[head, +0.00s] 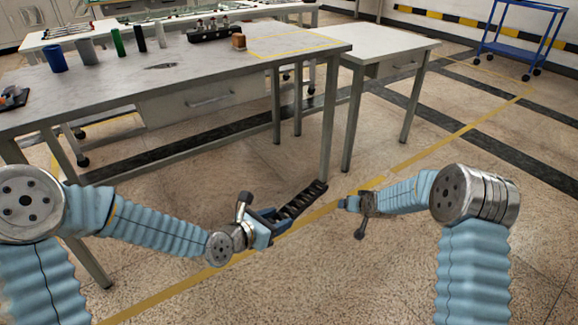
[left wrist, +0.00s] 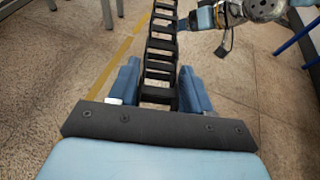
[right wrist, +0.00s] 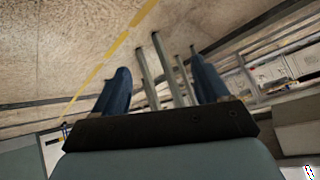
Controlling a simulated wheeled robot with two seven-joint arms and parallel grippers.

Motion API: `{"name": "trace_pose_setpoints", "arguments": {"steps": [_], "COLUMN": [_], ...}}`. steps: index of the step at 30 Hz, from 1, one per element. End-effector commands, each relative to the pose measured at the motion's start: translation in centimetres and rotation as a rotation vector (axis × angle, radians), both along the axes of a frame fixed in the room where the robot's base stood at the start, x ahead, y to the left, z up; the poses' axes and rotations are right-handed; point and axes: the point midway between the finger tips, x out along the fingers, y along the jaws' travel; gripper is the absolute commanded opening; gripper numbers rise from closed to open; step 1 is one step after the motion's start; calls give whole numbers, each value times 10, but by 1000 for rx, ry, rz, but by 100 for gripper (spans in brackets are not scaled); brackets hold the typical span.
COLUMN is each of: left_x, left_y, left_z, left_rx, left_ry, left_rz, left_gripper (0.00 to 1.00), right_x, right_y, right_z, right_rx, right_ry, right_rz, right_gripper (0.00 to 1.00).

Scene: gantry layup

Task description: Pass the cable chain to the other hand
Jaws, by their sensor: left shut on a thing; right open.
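The cable chain (head: 304,199) is a black ladder-like strip of links. My left gripper (head: 272,220) is shut on one end of it, and the rest sticks out up and to the right over the floor. In the left wrist view the chain (left wrist: 162,45) runs from between the blue fingers (left wrist: 160,90) straight away from me. My right gripper (head: 350,203) is just right of the chain's free end, with a small gap in the head view. In the right wrist view its fingers (right wrist: 162,88) are apart, with no chain between them.
A blue cart (head: 520,45) stands far right. Floor around the grippers is clear.

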Motion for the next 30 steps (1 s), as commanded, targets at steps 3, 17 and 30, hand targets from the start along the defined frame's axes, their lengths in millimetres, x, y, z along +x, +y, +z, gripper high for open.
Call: {"name": "trace_pose_setpoints", "arguments": {"steps": [3,17,30], "left_x": [0,0,0], "left_y": [0,0,0], "left_z": [0,0,0], "left_rx": [-1,-1,-1], "left_ry": [-1,-1,-1], "left_rz": [0,0,0], "left_gripper": [14,14,14], "right_x": [40,-60,-103], "right_y": [40,194,209], "right_z": [69,224,227], "right_rx": [37,73,21], "right_ry": [20,535,633], "right_rz": [-9,-417,-573], "right_gripper": [74,74,74]}}
